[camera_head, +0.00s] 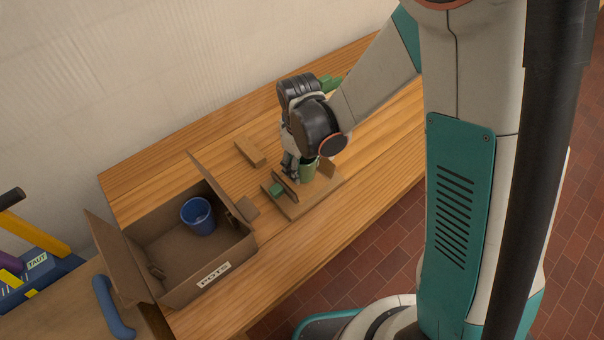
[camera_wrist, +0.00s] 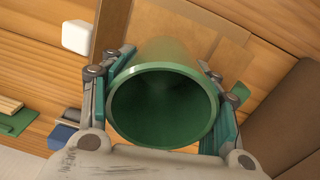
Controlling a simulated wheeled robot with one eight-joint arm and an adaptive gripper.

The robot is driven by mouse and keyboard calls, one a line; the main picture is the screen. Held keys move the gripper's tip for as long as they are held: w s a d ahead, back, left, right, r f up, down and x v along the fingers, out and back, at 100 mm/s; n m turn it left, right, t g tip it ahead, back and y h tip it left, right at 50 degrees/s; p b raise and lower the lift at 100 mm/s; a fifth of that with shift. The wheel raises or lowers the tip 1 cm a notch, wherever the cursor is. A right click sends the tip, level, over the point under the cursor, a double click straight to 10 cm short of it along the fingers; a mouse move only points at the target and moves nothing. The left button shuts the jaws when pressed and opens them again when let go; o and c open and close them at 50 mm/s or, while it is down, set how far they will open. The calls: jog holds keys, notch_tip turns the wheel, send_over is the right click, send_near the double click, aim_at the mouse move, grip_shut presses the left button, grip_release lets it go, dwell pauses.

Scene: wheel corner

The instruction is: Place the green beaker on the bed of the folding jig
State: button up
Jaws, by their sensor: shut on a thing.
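The green beaker (camera_head: 308,173) is in my gripper (camera_head: 298,168), over the folding jig (camera_head: 300,208). In the wrist view the beaker (camera_wrist: 163,108) has its open mouth towards the camera, with a finger pad on each side, so my gripper (camera_wrist: 164,107) is shut on it. The jig is a flat tan board with upright pieces and a small green part (camera_head: 276,189) on its left. Part of its bed is hidden by my gripper and the beaker. I cannot tell whether the beaker's base touches the bed.
An open cardboard box (camera_head: 165,287) labelled POTS stands left of the jig, flaps spread, with a blue cup (camera_head: 197,216) inside. A wooden block (camera_head: 250,151) lies behind the jig. A green object (camera_head: 331,83) is partly hidden behind my arm. The table's front edge is close to the jig.

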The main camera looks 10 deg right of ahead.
aim_at(302, 173)
jog(key=shift+f+b, duration=0.6)
jog(key=shift+f, duration=1.4)
jog(key=shift+f, duration=0.15)
jog(key=o, duration=0.9)
jog(key=shift+o, duration=0.3)
notch_tip(302, 173, up, 12)
jog(key=p, duration=0.3)
jog(key=shift+s+a+p, duration=0.15)
jog(key=shift+p, duration=0.2)
